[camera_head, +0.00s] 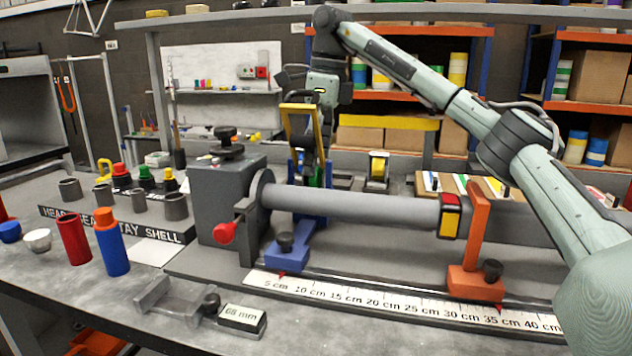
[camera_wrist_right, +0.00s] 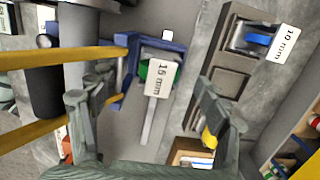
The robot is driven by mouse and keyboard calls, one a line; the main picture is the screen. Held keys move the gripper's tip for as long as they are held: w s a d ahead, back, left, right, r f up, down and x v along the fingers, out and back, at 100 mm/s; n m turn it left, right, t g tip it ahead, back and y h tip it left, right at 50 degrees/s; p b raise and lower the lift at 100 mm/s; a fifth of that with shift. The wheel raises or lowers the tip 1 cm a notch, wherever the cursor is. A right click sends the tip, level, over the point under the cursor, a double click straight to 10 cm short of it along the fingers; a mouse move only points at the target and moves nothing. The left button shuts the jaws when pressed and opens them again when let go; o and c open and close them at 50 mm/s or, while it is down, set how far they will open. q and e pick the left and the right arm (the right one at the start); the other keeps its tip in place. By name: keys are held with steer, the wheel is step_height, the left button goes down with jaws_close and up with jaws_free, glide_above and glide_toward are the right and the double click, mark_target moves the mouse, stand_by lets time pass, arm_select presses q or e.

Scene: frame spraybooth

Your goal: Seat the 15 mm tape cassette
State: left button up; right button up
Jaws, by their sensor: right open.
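The 15 mm tape cassette appears in the right wrist view as a blue body with a green part (camera_wrist_right: 146,70) and a white "15 mm" tag (camera_wrist_right: 155,77). In the head view a blue and green piece (camera_head: 316,178) shows behind the grey tube, partly hidden by it and by my gripper. My right gripper (camera_head: 312,152) points down above it. In the right wrist view its two fingers (camera_wrist_right: 142,100) are spread on either side of the tag, with nothing visibly clamped. My left gripper is not in view.
A yellow upright frame (camera_head: 300,108) stands close beside my right gripper. A long grey tube (camera_head: 350,203) lies in front. A grey tray with a "10 mm" tag (camera_wrist_right: 282,43) lies beside the cassette. Loose shells crowd the left bench.

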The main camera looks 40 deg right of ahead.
steer(key=shift+f, duration=0.55)
steer(key=shift+a+f, duration=0.1)
steer(key=shift+f, duration=0.15)
steer(key=shift+w, duration=0.1)
steer(key=c, duration=1.3)
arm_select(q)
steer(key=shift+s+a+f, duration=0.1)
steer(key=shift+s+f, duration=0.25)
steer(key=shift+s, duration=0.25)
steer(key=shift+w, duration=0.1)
arm_select(e)
steer(key=shift+r, duration=0.1)
